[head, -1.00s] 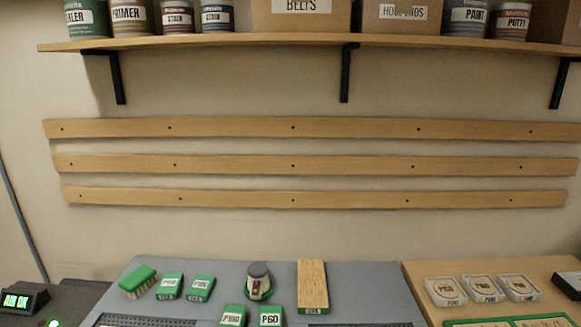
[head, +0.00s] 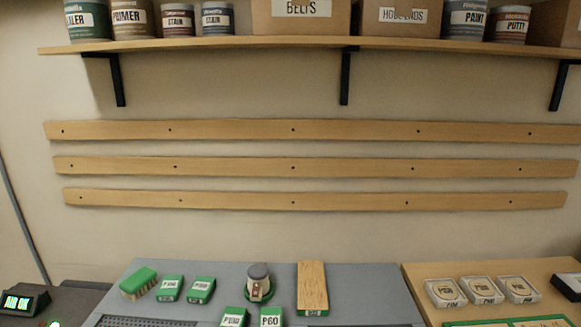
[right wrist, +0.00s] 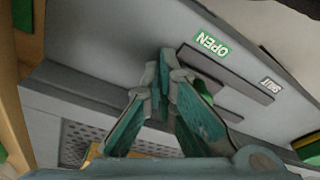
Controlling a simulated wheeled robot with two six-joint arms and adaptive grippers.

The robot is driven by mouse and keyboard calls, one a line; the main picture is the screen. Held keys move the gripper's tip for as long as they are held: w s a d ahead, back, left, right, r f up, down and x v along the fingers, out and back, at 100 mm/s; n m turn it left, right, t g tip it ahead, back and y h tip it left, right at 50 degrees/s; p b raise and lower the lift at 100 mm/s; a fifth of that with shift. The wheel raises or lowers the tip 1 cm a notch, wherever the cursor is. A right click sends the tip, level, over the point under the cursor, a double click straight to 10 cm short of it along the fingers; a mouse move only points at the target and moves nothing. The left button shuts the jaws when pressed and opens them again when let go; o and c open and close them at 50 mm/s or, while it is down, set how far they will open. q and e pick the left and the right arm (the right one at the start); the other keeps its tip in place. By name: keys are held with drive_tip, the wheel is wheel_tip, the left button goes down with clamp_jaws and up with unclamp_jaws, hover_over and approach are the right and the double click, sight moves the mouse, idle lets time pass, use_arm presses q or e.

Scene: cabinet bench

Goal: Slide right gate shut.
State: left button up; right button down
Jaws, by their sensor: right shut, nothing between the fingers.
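My right gripper (right wrist: 166,68) is shut and empty in the right wrist view. Its teal fingertips are close together against or just in front of a grey panel. On that panel are a green OPEN label (right wrist: 212,44) and a white SHUT label (right wrist: 271,84). A dark strip (right wrist: 235,80) runs slantwise below the labels, on the right of the fingers. The gate itself cannot be made out clearly, and the fingers hide part of this area. I cannot tell whether the fingertips touch anything. My left gripper is not in view.
In the head view, a grey bench top (head: 230,275) carries a green brush (head: 139,283), several green-and-white blocks and a wooden-topped block (head: 312,285). A wooden surface (head: 415,272) with white packs lies at right. A perforated grille (right wrist: 80,140) shows in the wrist view.

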drive_tip(key=shift+d+r, duration=0.15)
drive_tip(key=shift+d, duration=0.2)
wheel_tip(320, 180, up, 6)
drive_tip(key=p, duration=0.7)
drive_tip(key=shift+p, duration=0.4)
drive_tip(key=s+a+r+m+t+h+b, duration=0.1)
drive_tip(key=s+a+r+m, duration=0.15)
drive_tip(key=s, duration=0.55)
drive_tip(key=s+a+r+m+t+h, duration=0.1)
drive_tip(key=s+a+m, duration=0.15)
drive_tip(key=s, duration=0.55)
wheel_tip(320, 180, down, 22)
drive_tip(key=s+d+g+b, duration=0.1)
drive_tip(key=d+g+b, duration=0.1)
drive_tip(key=d+b, duration=0.1)
drive_tip(key=s+f+b, duration=0.3)
drive_tip(key=s+f, duration=1.1)
drive_tip(key=f, duration=0.1)
drive_tip(key=shift+s+d+f+g, duration=0.25)
drive_tip(key=shift+f+g, duration=0.1)
drive_tip(key=shift+g, duration=0.05)
